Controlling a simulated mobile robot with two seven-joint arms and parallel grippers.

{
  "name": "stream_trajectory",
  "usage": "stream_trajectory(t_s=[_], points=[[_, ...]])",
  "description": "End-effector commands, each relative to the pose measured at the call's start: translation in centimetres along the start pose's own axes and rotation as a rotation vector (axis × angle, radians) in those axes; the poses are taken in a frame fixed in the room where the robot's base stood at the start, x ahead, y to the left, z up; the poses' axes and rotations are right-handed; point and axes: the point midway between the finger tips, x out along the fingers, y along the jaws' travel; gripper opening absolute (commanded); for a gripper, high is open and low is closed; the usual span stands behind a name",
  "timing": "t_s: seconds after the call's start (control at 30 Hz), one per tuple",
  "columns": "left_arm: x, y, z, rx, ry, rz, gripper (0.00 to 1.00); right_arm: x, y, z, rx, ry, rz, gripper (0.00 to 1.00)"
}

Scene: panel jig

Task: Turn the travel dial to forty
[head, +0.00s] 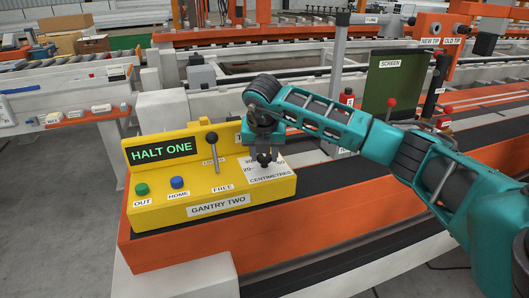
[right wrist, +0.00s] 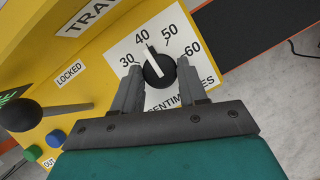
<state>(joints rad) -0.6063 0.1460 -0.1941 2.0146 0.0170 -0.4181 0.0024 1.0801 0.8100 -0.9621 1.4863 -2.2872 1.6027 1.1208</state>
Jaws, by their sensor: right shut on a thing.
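The travel dial (right wrist: 160,74) is a black round knob with a white pointer line, on a white scale card (right wrist: 120,48) marked 30, 40, 50 and 60 in the right wrist view. Its pointer aims up and left, at or very near the 40 mark. My right gripper (right wrist: 159,67) is shut on the dial, one finger on each side. In the head view my right gripper (head: 264,154) comes down over the card and hides most of the dial. My left gripper is not in view.
The yellow control box (head: 165,212) reads HALT ONE on its display (head: 160,150). An upright lever (head: 214,152), a green button (head: 142,189) and a blue button (head: 178,183) stand left of the dial. A green screen panel (head: 392,82) stands behind my right arm.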

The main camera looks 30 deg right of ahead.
Motion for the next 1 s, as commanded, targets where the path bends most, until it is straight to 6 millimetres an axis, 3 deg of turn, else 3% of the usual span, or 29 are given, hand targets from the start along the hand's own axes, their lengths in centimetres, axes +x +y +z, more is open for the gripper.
stream_trajectory(t_s=[0.37, 0.4, 0.6, 0.67, 1.0], points=[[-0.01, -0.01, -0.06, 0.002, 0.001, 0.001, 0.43, -0.04, -0.01, 0.04, 0.006, 0.0, -0.002, 0.12], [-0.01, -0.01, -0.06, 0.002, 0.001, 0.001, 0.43, -0.04, -0.01, 0.05, 0.005, 0.0, -0.002, 0.43], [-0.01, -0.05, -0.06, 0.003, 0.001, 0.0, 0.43, -0.03, -0.01, 0.03, 0.005, 0.0, -0.002, 0.62], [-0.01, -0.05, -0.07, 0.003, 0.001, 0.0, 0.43, -0.03, -0.01, 0.03, 0.004, 0.0, -0.002, 0.66], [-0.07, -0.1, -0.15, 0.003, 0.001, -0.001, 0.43, -0.86, 0.03, 0.07, 0.004, -0.001, 0.0, 0.66]])
